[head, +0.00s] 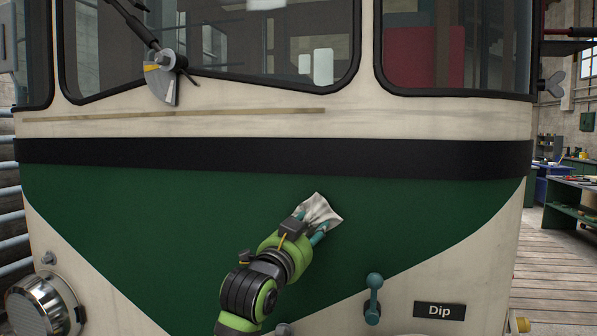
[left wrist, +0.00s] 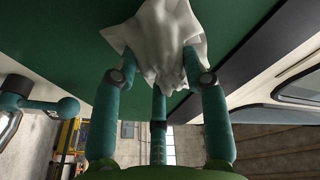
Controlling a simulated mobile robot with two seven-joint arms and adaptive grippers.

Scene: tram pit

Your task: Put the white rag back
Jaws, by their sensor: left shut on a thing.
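The white rag (head: 320,212) is bunched up in front of the green band on the tram's front. My left gripper (head: 308,228) is shut on the rag, its teal fingers gripping the lower part. In the left wrist view the rag (left wrist: 160,38) hangs in folds over the fingertips of the gripper (left wrist: 158,70). The rag is close to the green panel; I cannot tell whether it touches it. My right gripper is not in view.
The tram front (head: 120,215) fills most of the head view. A teal handle (head: 373,298) sticks out at the lower right, beside a "Dip" sign (head: 439,311). A round headlamp (head: 45,303) is at lower left. A workbench (head: 575,205) stands far right, past open floor.

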